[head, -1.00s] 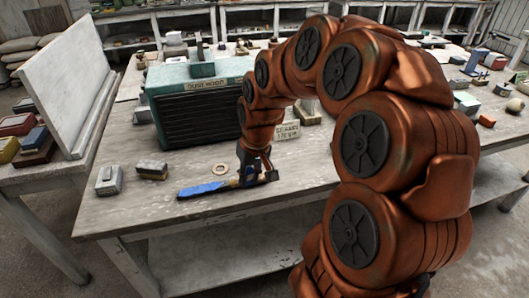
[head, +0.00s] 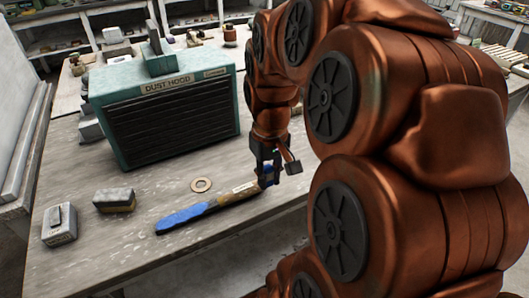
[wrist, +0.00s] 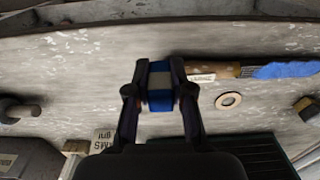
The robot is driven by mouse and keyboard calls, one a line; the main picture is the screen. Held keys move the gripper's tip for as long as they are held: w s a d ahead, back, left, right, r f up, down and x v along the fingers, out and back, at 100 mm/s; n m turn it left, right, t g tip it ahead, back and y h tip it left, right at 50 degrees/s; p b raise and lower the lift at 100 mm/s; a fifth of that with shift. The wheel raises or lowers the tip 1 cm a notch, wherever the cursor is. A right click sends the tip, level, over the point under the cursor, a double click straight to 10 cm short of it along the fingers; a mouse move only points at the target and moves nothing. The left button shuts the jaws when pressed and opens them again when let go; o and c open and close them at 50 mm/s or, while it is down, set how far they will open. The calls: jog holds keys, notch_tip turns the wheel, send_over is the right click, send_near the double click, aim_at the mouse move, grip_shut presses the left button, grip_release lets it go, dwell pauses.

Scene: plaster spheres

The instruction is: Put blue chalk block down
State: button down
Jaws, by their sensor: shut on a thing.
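My gripper (head: 270,174) is shut on the blue chalk block (wrist: 160,85), which has a pale grey band around its middle. In the wrist view the block sits between the two dark fingers (wrist: 160,82). In the head view a small bit of blue (head: 266,174) shows at the fingers, mostly hidden. The gripper is over the worn grey table (head: 110,255), close to the handle end of a blue-bladed tool. I cannot tell whether the block touches the table.
The blue-bladed tool (head: 188,218) with a labelled brown handle lies left of my gripper. A pale ring (head: 201,185) lies behind it. A green dust hood (head: 165,105) stands at the back. A grey-topped block (head: 114,200) and grey box (head: 59,225) lie left. Bare table lies between.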

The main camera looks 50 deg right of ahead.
jog(key=w+d, duration=0.3)
jog(key=w+d+p, duration=0.1)
jog(key=w+d, duration=0.2)
jog(key=w+d+f, duration=0.1)
jog(key=w+d, duration=0.2)
jog(key=shift+d+f+p, duration=0.1)
jog(key=shift+d+p, duration=0.05)
jog(key=shift+p, duration=0.15)
jog(key=shift+w+f+p, duration=0.1)
jog(key=shift+f+p, duration=0.2)
jog(key=shift+f, duration=1.5)
jog(key=shift+f, duration=0.2)
jog(key=c, duration=1)
grip_release()
jog(key=shift+r, duration=0.1)
